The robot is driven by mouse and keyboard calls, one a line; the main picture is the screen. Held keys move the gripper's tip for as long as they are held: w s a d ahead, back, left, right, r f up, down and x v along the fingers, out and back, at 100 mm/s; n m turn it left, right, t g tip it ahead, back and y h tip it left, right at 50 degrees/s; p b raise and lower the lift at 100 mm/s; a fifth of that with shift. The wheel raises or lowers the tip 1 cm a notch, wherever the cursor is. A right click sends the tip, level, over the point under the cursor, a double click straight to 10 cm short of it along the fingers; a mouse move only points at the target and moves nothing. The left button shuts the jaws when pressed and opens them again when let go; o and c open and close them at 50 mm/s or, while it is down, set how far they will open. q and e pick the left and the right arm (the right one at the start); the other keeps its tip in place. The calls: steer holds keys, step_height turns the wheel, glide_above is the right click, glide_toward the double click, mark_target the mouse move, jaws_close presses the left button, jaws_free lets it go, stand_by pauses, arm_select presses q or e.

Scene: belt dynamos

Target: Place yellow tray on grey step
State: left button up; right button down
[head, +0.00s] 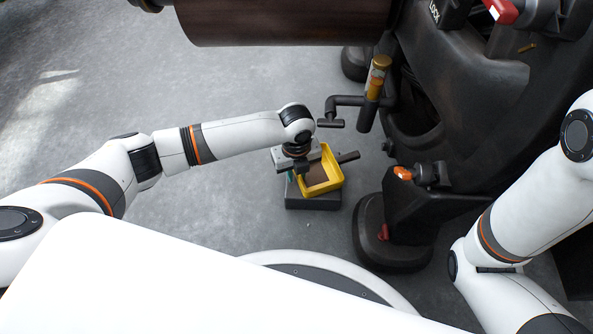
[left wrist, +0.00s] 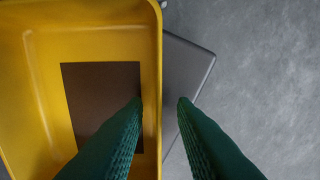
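The yellow tray (head: 334,168), with a brown panel on its floor, is over the dark grey step (head: 313,202). The head view does not show clearly whether it rests fully on the step. My left gripper (head: 299,170) is at the tray's left side, pointing down. In the left wrist view, the yellow tray (left wrist: 42,95) fills the left and the grey step's corner (left wrist: 190,62) shows beside it. The left gripper (left wrist: 160,100) is open with the tray wall between its green fingers; a gap shows between the wall and the right finger. My right gripper is out of view.
A large black machine (head: 455,95) with a pipe handle (head: 345,101) and a dark foot (head: 390,240) stands right of the step. A brown cylinder (head: 285,20) spans the top. The grey floor (head: 240,80) left of the step is clear.

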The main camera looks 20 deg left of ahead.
arm_select(q)
step_height(320, 180, up, 8)
steer(key=p, duration=0.6)
steer(key=shift+f, duration=0.2)
steer(key=shift+f, duration=0.1)
